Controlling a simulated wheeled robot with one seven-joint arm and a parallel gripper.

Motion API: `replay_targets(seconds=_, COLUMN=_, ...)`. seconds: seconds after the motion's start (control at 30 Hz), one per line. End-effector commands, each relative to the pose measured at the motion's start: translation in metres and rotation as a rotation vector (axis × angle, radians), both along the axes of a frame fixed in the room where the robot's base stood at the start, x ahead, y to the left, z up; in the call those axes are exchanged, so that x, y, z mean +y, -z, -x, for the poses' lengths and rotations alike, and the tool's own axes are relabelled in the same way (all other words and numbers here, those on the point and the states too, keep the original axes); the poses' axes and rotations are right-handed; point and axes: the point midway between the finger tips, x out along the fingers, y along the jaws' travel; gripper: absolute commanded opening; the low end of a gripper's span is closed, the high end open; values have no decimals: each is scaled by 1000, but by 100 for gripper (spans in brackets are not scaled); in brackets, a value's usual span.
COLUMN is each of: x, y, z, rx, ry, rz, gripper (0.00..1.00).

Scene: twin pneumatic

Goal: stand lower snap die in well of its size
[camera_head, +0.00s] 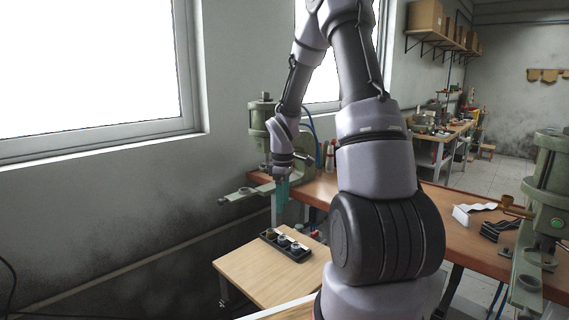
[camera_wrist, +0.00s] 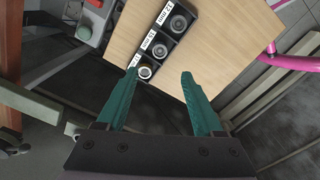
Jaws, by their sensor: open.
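A black tray (camera_head: 291,255) lies on a light wooden side table, with several small round dies in a row in it. I cannot tell which is the lower snap die. My gripper (camera_head: 281,198) has teal fingers and hangs above the tray, pointing down. In the wrist view my gripper (camera_wrist: 158,74) is open and empty, its left fingertip overlapping the tray's near end.
The wooden side table (camera_head: 240,268) has bare room around the tray. A green press (camera_head: 262,115) with a flat projecting plate (camera_head: 246,191) stands behind my gripper. Another green press (camera_head: 548,195) stands at the right on the brown bench (camera_head: 455,240). A pink tube (camera_wrist: 290,61) shows at the right in the wrist view.

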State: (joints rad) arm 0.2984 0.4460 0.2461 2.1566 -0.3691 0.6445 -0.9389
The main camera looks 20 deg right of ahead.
Motion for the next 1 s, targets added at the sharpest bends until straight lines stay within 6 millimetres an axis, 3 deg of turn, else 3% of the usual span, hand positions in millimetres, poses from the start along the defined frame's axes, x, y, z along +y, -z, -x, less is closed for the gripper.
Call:
replay_targets(seconds=0.17, x=6, y=-55, z=9, rx=-74, ry=142, rz=18, gripper=68)
replay_targets(seconds=0.27, x=13, y=-101, z=24, rx=-142, ry=285, rz=13, gripper=68)
replay_targets(seconds=0.4, x=26, y=-159, z=53, rx=-235, ry=492, rz=-30, gripper=68)
replay_targets(seconds=0.6, x=46, y=-227, z=106, rx=-352, ry=775, rz=-162, gripper=68)
replay_targets(seconds=0.8, x=66, y=-271, z=163, rx=-416, ry=1018, rz=-357, gripper=68)
replay_targets(seconds=1.0, x=77, y=-290, z=198, rx=-424, ry=1153, rz=-502, gripper=68)
